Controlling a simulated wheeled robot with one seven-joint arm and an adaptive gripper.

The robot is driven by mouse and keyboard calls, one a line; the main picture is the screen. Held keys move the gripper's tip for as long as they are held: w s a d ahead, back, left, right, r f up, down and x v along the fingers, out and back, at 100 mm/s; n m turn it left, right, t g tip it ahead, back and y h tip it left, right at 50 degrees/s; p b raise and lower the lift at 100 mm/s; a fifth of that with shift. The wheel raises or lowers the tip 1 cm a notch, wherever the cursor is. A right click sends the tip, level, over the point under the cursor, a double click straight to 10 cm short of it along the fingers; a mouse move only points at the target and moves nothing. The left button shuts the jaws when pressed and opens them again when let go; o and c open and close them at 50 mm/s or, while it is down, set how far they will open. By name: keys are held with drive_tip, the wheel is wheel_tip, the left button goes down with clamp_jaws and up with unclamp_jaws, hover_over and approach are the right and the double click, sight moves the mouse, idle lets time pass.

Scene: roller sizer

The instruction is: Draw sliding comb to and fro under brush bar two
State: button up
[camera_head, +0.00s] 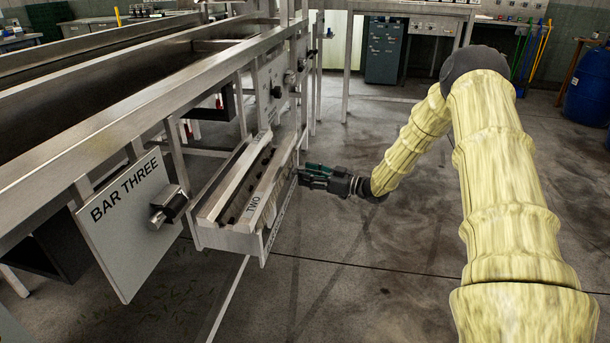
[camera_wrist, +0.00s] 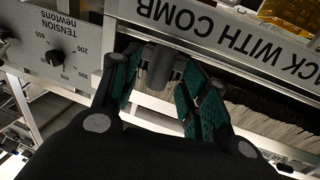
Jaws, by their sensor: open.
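Brush bar two, marked TWO, lies in a long open metal tray (camera_head: 228,240) in the middle of the head view. The comb is not clearly seen otherwise.
A plate marked BAR THREE (camera_head: 118,228) with a knob hangs to the left. A tension dial panel (camera_wrist: 55,50) is beside my gripper. The machine's long steel rail (camera_head: 100,140) runs above the tray. The floor (camera_head: 370,270) to the right is clear.

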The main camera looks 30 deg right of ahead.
drive_tip(key=v, duration=1)
drive_tip(key=shift+f+b, duration=0.1)
drive_tip(key=shift+b, duration=0.2)
drive_tip(key=b+x, duration=0.2)
drive_tip(key=x, duration=0.2)
drive_tip(key=b+x, duration=0.2)
drive_tip(key=x, duration=0.2)
drive_tip(key=b+x, duration=0.2)
drive_tip(key=x, duration=0.2)
drive_tip(key=shift+r, duration=0.35)
drive_tip(key=shift+c, duration=0.3)
clamp_jaws()
